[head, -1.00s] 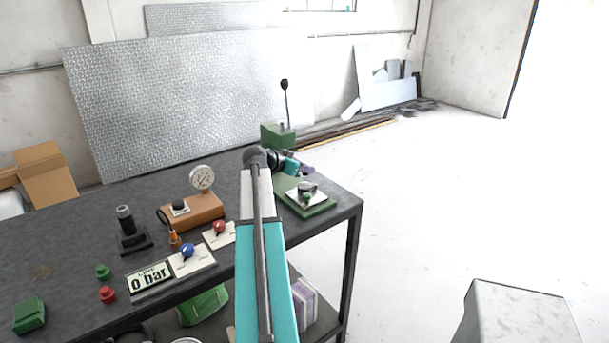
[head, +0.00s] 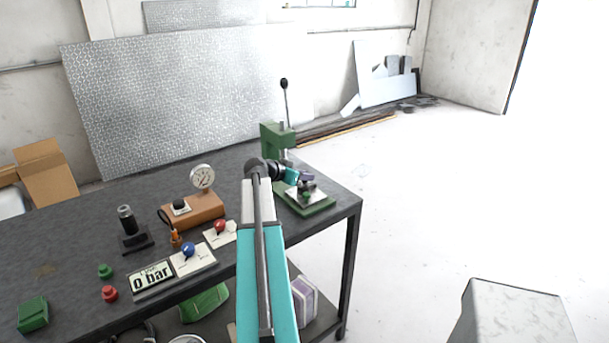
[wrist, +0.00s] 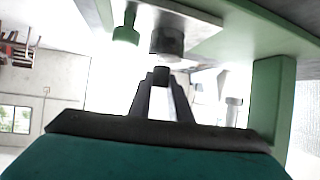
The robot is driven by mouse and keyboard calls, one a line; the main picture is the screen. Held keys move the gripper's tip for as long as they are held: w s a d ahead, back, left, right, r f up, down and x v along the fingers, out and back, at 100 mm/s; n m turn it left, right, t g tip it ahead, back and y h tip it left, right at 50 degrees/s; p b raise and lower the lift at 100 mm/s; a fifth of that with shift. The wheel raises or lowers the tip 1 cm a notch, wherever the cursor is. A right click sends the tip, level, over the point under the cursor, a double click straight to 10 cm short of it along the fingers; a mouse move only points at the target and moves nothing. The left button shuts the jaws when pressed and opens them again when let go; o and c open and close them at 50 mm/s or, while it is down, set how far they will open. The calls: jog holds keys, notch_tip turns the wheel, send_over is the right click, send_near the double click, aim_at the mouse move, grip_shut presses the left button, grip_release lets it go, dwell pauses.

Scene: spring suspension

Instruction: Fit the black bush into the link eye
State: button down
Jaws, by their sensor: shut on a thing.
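My gripper (head: 307,177) is over the green press base (head: 318,209) in the head view. In the wrist view my gripper's jaws (wrist: 162,78) come together on a small dark piece, which looks like the black bush (wrist: 162,74). A grey round part, apparently the link eye (wrist: 167,42), is just beyond the bush in the wrist view. The bush seems close to it, but I cannot tell whether they touch or line up. In the head view my gripper partly covers the eye, and the bush cannot be made out.
A green knob (wrist: 126,34) stands beside the eye. The green press (head: 276,140) with its upright lever is behind my gripper.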

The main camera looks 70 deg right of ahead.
jog(key=shift+f+b, duration=0.55)
jog(key=shift+b, duration=0.3)
jog(key=c, duration=1.6)
grip_release()
jog(key=shift+c, duration=0.2)
jog(key=shift+r+p, duration=0.35)
jog(key=shift+p, duration=0.15)
jog(key=shift+r+p, duration=0.3)
jog(key=shift+p, duration=0.15)
jog(key=shift+w+a, duration=0.1)
jog(key=shift+a, duration=0.2)
jog(key=b+v, duration=0.3)
jog(key=v, duration=0.8)
jog(key=shift+b, duration=0.3)
jog(key=shift+a+r, duration=0.1)
